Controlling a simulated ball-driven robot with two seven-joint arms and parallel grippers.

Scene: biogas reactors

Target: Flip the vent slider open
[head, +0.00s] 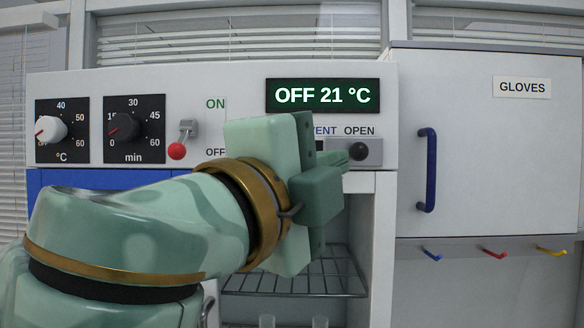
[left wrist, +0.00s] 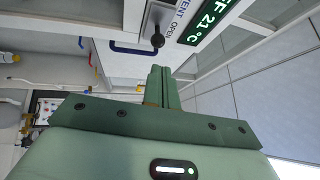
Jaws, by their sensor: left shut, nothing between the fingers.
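The vent slider is a black round knob (head: 358,151) on a grey plate (head: 374,159) in the white front panel. The knob sits under the word OPEN, towards the plate's right end. The plate's left part and some of the VENT lettering are hidden behind my left gripper (head: 346,160). This gripper is shut and empty, its fingertips close beside the knob's left side in the head view. In the left wrist view the closed fingers (left wrist: 160,72) point towards the knob (left wrist: 158,40), with a small visible gap. My right gripper is not in view.
Two dials (head: 50,129) and a red-tipped toggle switch (head: 178,150) are on the panel's left. The display (head: 322,95) reads OFF 21 °C. A GLOVES cabinet with a blue handle (head: 427,170) is at right, coloured hooks (head: 494,253) below it. A wire rack (head: 300,284) lies under the panel.

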